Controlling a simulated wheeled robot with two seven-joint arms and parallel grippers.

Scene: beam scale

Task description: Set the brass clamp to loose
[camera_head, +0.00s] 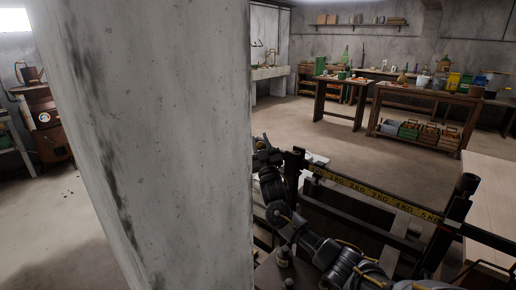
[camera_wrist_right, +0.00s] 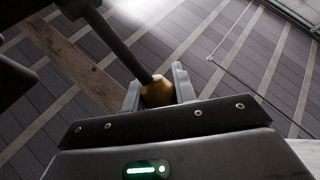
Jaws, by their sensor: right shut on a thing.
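The brass clamp (camera_wrist_right: 157,92) shows in the right wrist view as a rounded brass-coloured piece at the end of a dark rod. My right gripper (camera_wrist_right: 156,88) is shut on it, with one grey finger on each side. In the head view my right arm reaches up to the left end of the beam scale (camera_head: 378,195), which has a yellow band marked in KG. The brass piece cannot be made out in the head view, where the concrete pillar and my arm cover that area. My left gripper is not in view.
A thick concrete pillar (camera_head: 165,150) fills the left middle of the head view, close to my right arm. A pale wooden surface (camera_head: 490,195) is at the right. Workbenches (camera_head: 420,98) with crates and bottles stand farther back, with open floor before them.

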